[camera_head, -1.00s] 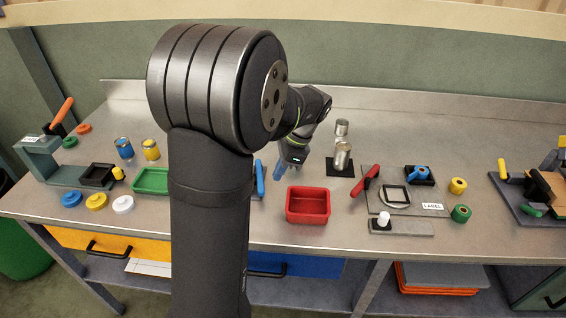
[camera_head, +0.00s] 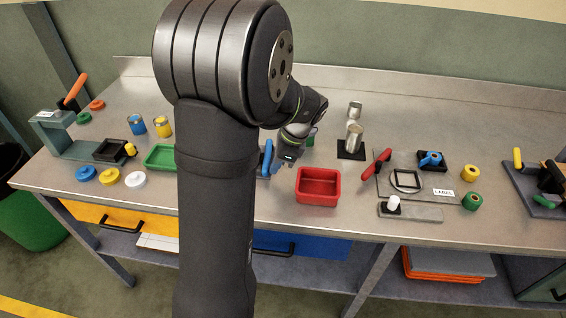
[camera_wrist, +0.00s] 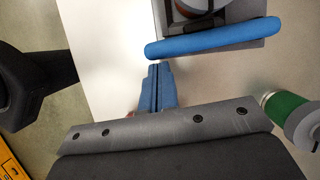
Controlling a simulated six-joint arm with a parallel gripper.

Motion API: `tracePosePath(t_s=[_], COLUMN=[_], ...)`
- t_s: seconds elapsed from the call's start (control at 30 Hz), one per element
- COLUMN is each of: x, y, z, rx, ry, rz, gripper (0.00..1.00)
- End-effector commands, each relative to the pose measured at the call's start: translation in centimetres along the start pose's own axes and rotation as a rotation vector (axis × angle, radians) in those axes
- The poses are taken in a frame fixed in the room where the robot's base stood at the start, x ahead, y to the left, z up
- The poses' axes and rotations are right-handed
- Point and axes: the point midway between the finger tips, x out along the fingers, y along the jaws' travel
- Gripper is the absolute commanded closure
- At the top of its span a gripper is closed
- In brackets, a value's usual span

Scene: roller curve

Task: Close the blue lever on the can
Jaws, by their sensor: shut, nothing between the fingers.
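The blue lever (camera_wrist: 213,37) is a long rounded bar in the wrist view, lying across a dark mechanism on a grey base (camera_wrist: 252,43). A round part, perhaps the can, is cut off at the top edge. In the head view the blue lever (camera_head: 267,157) stands steeply just right of my arm, which hides most of its fixture. My gripper (camera_wrist: 158,88) has blue fingers pressed together with nothing between them. Its tips appear just below the lever's left end in the wrist view; I cannot tell whether they touch. In the head view my wrist is just right of the lever.
A red bin (camera_head: 318,187) is to the right and a green tray (camera_head: 160,157) to the left. A metal cylinder (camera_head: 354,137) stands on a black pad behind the red bin. A green-and-white round object (camera_wrist: 288,107) is at the wrist view's right.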

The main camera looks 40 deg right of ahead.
Motion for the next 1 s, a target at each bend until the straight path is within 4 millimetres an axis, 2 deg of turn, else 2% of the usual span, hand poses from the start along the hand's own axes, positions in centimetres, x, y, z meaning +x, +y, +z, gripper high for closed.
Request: tracePosePath(t_s=[0.1, 0.43, 0.53, 1.0], x=[0.4, 0.4, -0.1, -8.2], y=[0.2, 0.2, 0.2, 0.5], z=[1.1, 1.1, 1.1, 1.0], rx=[-0.002, -0.001, -0.002, -0.001], ry=[0.000, -0.001, 0.000, 0.001], rz=[0.001, 0.001, -0.001, -0.003], gripper=[1.00, 1.00, 1.00, 1.00])
